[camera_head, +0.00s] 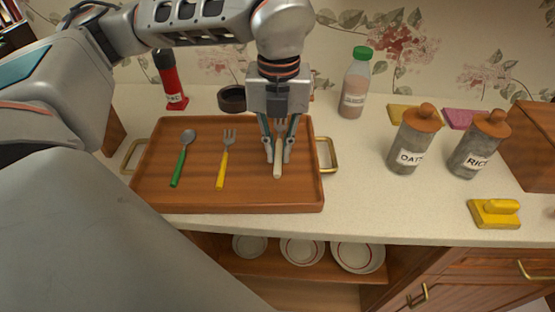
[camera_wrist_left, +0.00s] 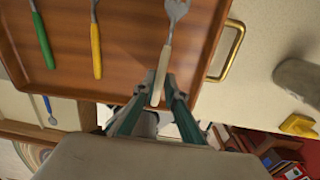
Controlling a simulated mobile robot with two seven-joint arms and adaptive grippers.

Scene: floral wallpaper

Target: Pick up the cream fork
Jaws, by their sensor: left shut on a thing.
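The cream fork (camera_head: 278,168) is at the right side of the wooden tray (camera_head: 240,200), its handle pointing toward the front edge. My left gripper (camera_head: 278,157) comes down from above and is shut on the fork. In the left wrist view the cream handle (camera_wrist_left: 159,76) sits between the two fingertips (camera_wrist_left: 161,92), with the grey tines (camera_wrist_left: 175,10) beyond them. I cannot tell whether the fork touches the tray. My right gripper is in neither view.
A yellow fork (camera_head: 222,172) and a green spoon (camera_head: 180,166) lie left on the tray. A green-capped bottle (camera_head: 355,85), two jars (camera_head: 411,145) (camera_head: 478,148) and a yellow-handled block (camera_head: 494,212) stand to the right. Plates (camera_head: 357,256) sit on the shelf below.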

